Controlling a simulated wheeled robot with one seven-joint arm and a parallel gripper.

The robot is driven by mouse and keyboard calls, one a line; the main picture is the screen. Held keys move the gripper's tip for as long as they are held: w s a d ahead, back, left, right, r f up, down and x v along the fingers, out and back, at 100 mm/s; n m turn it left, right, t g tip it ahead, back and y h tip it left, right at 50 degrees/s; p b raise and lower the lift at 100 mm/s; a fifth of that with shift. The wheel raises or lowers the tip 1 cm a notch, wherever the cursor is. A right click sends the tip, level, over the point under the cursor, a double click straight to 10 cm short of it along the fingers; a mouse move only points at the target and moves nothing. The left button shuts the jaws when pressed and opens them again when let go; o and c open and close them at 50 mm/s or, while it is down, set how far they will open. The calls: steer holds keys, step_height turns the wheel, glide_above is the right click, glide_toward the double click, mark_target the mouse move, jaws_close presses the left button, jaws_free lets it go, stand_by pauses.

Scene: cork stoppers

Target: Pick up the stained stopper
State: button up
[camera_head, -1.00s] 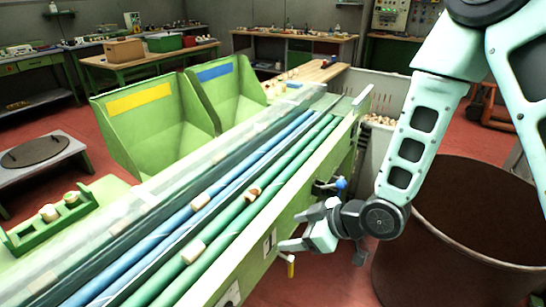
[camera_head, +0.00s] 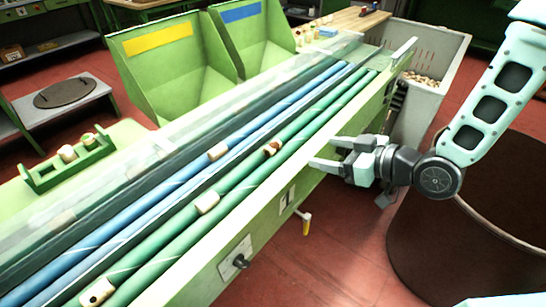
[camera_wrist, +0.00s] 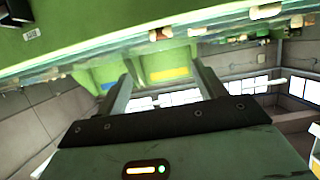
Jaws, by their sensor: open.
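The stained stopper (camera_head: 272,148), pale with a dark reddish-brown patch, lies on the green belts of the sorting bench (camera_head: 262,228). In the wrist view a brown-and-white stopper (camera_wrist: 160,34) that looks like it is near the top middle. My gripper (camera_head: 322,152) is open and empty, at the bench's right edge, to the right of the stained stopper and apart from it. Its two fingers (camera_wrist: 160,75) also show spread in the wrist view, with nothing between them. Plain stoppers lie on the blue belt (camera_head: 218,151) and green belts (camera_head: 207,203). A dark-marked stopper (camera_head: 97,292) lies at the near end.
Green bins with a yellow label (camera_head: 150,38) and a blue label (camera_head: 227,13) stand behind the belts. A clear cover (camera_head: 165,140) runs along the far side. A green rack (camera_head: 68,172) holds stoppers. A grey bin (camera_head: 440,105) and brown barrel (camera_head: 430,250) stand right.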

steer(key=b, duration=0.2)
steer(key=shift+a+f+b, duration=0.25)
steer(key=shift+f+b, duration=0.1)
steer(key=shift+f, duration=0.05)
steer(key=p, duration=0.1)
glide_toward(276, 146)
steer(key=x, duration=0.3)
steer(key=shift+w+a+r, duration=0.1)
steer(key=shift+a+r, duration=0.05)
steer(key=shift+r, duration=0.05)
steer(key=shift+f+p+x, duration=0.15)
steer(key=shift+p+x, duration=0.25)
steer(key=shift+x, duration=1.2)
steer(key=shift+f+p+x, duration=0.1)
steer(key=shift+p+x, duration=0.3)
steer(key=shift+x, duration=1.2)
steer(key=c, duration=1)
